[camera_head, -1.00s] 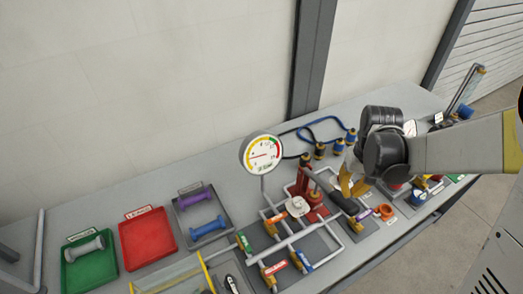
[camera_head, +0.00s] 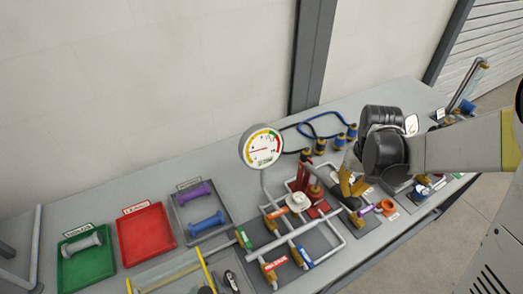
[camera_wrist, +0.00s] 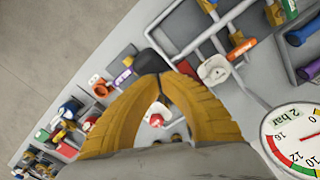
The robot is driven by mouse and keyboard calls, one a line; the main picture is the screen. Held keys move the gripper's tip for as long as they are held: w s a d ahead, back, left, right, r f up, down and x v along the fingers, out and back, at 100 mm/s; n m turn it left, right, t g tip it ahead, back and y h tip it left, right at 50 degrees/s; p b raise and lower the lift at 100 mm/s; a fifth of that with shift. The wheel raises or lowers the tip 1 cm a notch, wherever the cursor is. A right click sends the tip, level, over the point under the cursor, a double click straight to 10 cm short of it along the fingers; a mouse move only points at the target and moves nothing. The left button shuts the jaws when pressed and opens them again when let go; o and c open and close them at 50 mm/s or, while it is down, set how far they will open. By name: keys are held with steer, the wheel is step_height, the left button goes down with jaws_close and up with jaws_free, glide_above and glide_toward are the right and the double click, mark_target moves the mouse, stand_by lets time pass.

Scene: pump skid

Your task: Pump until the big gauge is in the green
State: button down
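The big gauge (camera_head: 261,147) stands on a post at the back of the pipe frame, with yellow, green and red bands. Its needle points left, on the low side and apart from the green. My gripper (camera_head: 350,190) is at the handle's black end. In the wrist view its yellow fingers (camera_wrist: 162,77) meet at their tips, against or just above the black end (camera_wrist: 149,61); exact contact is hidden.
Blue hoses (camera_head: 322,127) lie behind. A red tray (camera_head: 146,232), a green tray (camera_head: 86,256) and a grey tray (camera_head: 201,215) lie left. The wall backs the bench.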

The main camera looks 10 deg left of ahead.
steer(key=shift+f+b, duration=3.55)
steer(key=shift+f, duration=0.75)
step_height(320, 180, up, 11)
steer(key=p, duration=0.8)
steer(key=shift+r, duration=0.1)
steer(key=shift+f, duration=0.2)
step_height(320, 180, down, 11)
steer(key=b, duration=1)
step_height(320, 180, up, 11)
steer(key=p, duration=0.8)
steer(key=shift+r, duration=0.1)
